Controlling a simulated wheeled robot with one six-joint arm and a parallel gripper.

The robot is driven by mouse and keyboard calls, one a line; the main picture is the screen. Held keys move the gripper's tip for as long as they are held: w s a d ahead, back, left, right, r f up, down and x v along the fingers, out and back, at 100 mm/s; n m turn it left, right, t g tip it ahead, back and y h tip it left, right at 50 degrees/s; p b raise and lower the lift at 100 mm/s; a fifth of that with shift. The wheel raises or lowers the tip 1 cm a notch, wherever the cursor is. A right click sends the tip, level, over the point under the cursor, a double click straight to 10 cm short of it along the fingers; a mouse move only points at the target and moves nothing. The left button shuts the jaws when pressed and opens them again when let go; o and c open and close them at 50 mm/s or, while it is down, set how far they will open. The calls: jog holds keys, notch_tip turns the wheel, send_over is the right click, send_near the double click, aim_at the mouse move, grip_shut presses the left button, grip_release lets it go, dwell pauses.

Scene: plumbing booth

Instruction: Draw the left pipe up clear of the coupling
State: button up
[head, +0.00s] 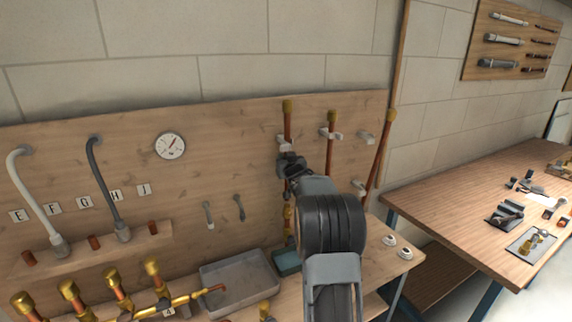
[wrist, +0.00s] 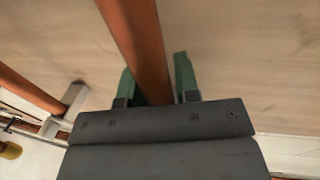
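The left pipe (head: 287,122) is an upright copper tube with a brass top end, standing against the wooden back board. A brass fitting at its foot (head: 288,217), apparently the coupling, is partly beside my arm; the joint is too small to read clearly. My gripper (head: 290,166) is at the pipe's middle. In the wrist view the pipe (wrist: 140,45) passes between the green fingertips of my gripper (wrist: 156,80).
A second copper pipe (head: 331,128) in a clip and a leaning third pipe (head: 383,150) stand to the right. A grey tray (head: 240,268) and a teal block (head: 287,262) are below. The board above the pipes' tops is clear.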

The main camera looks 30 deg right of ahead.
jog(key=o, duration=0.3)
jog(key=shift+f, duration=0.25)
jog(key=b+v, duration=0.4)
jog(key=v, duration=0.9)
jog(key=shift+s+a, duration=0.1)
jog(key=shift+s, duration=0.3)
